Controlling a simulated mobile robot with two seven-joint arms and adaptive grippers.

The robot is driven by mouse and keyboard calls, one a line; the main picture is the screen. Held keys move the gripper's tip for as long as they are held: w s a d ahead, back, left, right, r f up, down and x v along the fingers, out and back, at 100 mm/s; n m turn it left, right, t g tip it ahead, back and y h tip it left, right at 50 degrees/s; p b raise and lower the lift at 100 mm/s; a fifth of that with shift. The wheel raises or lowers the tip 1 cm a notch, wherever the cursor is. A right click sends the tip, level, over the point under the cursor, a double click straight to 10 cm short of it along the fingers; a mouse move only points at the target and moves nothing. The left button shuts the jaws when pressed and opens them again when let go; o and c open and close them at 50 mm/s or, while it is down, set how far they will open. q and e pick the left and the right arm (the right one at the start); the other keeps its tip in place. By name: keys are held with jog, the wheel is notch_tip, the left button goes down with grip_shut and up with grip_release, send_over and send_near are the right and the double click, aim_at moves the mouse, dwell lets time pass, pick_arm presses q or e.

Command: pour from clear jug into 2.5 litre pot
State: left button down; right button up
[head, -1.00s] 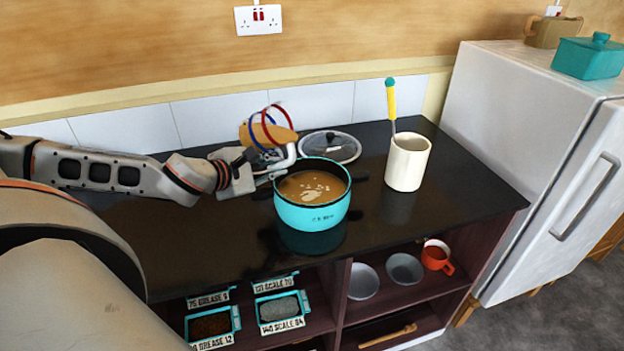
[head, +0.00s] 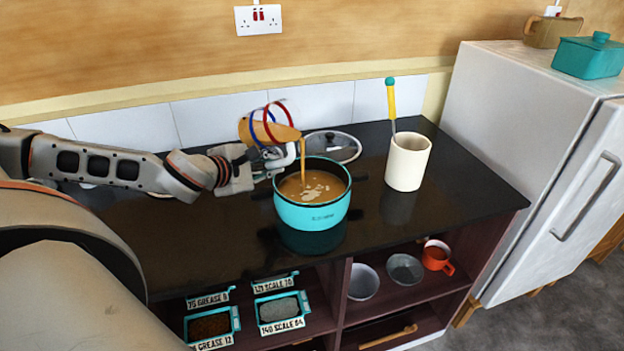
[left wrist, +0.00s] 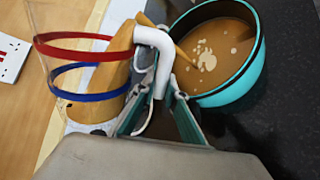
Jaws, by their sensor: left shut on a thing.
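The clear jug (head: 266,128) has a red and a blue band and a white handle, and holds brown liquid. It is tilted over the left rim of the turquoise pot (head: 311,213). A thin brown stream (head: 303,158) falls from its lip into the pot. The pot holds brown liquid with pale flecks. My left gripper (head: 268,166) is shut on the jug's handle, left of the pot. In the left wrist view the jug (left wrist: 95,75) lies beyond my fingers (left wrist: 158,112), with the pot (left wrist: 238,88) to the right. My right gripper is not in view.
A glass lid (head: 332,147) lies behind the pot. A cream crock (head: 407,162) with a yellow-handled utensil stands to its right. The dark counter (head: 450,190) is clear at the right. Shelves below hold labelled trays, bowls and an orange mug (head: 436,258).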

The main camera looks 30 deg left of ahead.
pick_arm(q)
jog(key=shift+a+b, duration=0.1)
jog(key=shift+b, duration=0.25)
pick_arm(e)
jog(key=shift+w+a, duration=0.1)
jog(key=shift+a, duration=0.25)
pick_arm(q)
jog(key=shift+a+f+m+y+b, duration=0.2)
jog(key=shift+m+y+b, duration=0.1)
jog(key=shift+m, duration=0.1)
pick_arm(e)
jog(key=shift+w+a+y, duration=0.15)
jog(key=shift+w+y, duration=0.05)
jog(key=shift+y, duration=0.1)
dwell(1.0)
